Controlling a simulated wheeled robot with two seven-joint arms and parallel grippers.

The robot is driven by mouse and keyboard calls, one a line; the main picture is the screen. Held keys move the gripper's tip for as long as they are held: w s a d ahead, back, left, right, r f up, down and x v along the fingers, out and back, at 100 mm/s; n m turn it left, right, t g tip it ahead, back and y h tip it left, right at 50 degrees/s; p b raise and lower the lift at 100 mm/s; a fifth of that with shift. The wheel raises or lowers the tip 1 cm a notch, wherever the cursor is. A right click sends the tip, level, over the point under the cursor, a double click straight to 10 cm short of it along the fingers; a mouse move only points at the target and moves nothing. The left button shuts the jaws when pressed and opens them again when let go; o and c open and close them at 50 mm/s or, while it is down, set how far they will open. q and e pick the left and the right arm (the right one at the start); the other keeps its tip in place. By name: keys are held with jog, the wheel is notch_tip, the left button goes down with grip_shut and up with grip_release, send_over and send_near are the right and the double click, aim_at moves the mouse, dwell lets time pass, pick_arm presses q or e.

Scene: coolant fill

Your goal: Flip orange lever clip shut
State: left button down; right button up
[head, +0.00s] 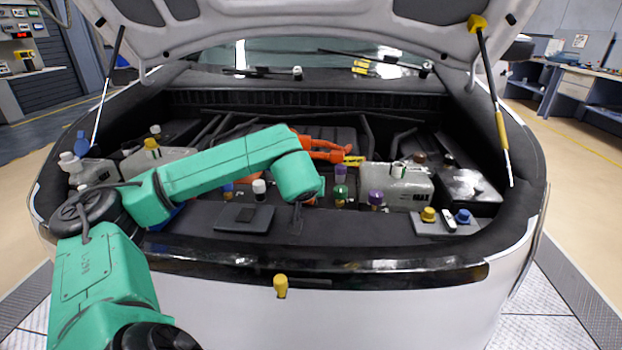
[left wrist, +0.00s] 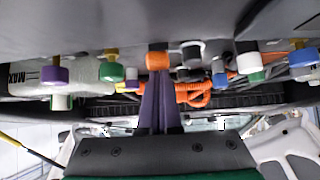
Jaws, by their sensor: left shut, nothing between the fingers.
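My left arm reaches over the front of the open engine bay. Its gripper is mostly hidden behind my own wrist in the head view. In the left wrist view the purple fingers of my left gripper (left wrist: 160,76) are together and hold nothing. Their tips are right by an orange block (left wrist: 158,58), which looks like the lever clip; I cannot tell whether they touch it or how far it is turned. In the head view a bit of orange (head: 311,202) shows beside my wrist. My right gripper is in neither view.
Orange hoses (head: 322,146) lie behind my wrist. Green (head: 340,192) and purple (head: 375,197) caps stand to its right, before a pale tank (head: 398,186). A dark flat panel (head: 243,217) is to its left. A yellow knob (head: 280,286) sits on the front bumper.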

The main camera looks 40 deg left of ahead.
pick_arm(q)
jog(key=shift+s+d+f+b, duration=0.25)
jog(key=shift+s+f+b, duration=0.05)
jog(key=shift+f, duration=0.15)
jog(key=shift+r, duration=0.1)
jog(key=shift+w+a+r+p, duration=0.1)
jog(key=shift+w+a+p, duration=0.2)
jog(key=shift+p, duration=0.2)
jog(key=shift+w+a, duration=0.2)
jog(key=shift+w, duration=0.1)
